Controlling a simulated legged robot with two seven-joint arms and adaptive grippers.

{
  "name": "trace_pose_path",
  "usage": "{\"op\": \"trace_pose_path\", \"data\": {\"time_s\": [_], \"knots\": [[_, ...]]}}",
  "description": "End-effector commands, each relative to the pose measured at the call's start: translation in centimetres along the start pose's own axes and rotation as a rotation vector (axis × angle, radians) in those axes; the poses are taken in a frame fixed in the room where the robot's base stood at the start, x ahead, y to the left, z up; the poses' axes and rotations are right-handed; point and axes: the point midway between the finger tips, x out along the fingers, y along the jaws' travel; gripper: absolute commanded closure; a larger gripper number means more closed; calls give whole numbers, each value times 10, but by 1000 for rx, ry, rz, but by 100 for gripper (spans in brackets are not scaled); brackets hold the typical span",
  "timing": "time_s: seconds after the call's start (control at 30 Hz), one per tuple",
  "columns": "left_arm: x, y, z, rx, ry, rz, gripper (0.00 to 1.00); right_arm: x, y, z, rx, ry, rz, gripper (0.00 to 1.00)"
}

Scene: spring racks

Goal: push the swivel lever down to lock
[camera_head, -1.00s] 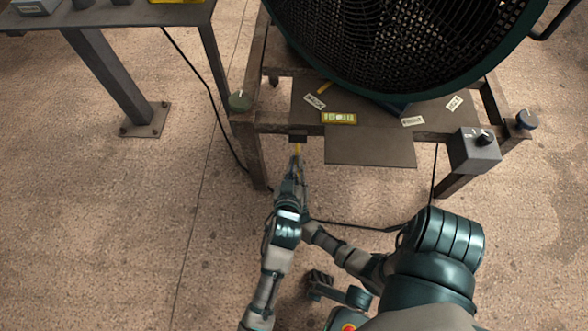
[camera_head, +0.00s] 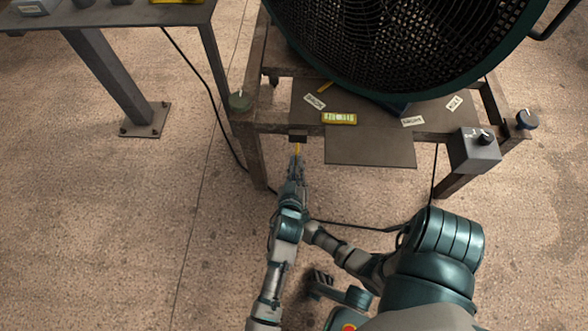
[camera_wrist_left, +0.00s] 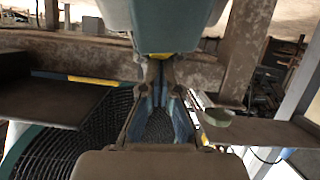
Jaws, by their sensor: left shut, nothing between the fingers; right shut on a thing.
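A small dark bracket (camera_head: 298,138) is fixed under the front edge of the fan's stand. A thin yellow piece (camera_head: 297,148), which looks like the swivel lever, hangs below it. My left gripper (camera_head: 296,162) is just below this yellow piece, pointing up at it. I cannot tell whether they touch. In the left wrist view the left gripper (camera_wrist_left: 163,78) is shut and empty, and a bit of yellow (camera_wrist_left: 165,57) shows at its fingertips. My right forearm passes behind my left wrist, and the right gripper is hidden there.
The large fan (camera_head: 400,45) stands on the rusty frame (camera_head: 256,160). A flat plate (camera_head: 370,147) juts out right of the bracket. A cable runs along the floor.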

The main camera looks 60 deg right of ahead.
Motion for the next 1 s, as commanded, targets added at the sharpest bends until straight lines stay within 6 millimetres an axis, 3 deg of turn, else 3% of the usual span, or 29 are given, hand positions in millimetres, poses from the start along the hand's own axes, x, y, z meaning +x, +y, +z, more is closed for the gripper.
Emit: {"op": "trace_pose_path", "data": {"time_s": [0.1, 0.37, 0.4, 0.47, 0.8, 1.0], "knots": [[3, 0, 13, -5, 21, 2, 100, -7, -2, 7, -3, -22, -18, 100], [4, 0, 16, -2, 18, 1, 100, -7, -2, 6, -2, -19, -18, 100], [4, 0, 17, -2, 17, 1, 100, -7, -2, 6, -2, -19, -18, 77], [4, 0, 16, -2, 18, 1, 100, -6, -2, 6, -2, -17, -17, 63], [1, 0, 10, 1, 28, 2, 100, -5, -1, 1, -1, -8, -9, 63], [1, 0, 9, 1, 30, 2, 100, -35, -1, 2, -3, -12, -11, 63]]}}
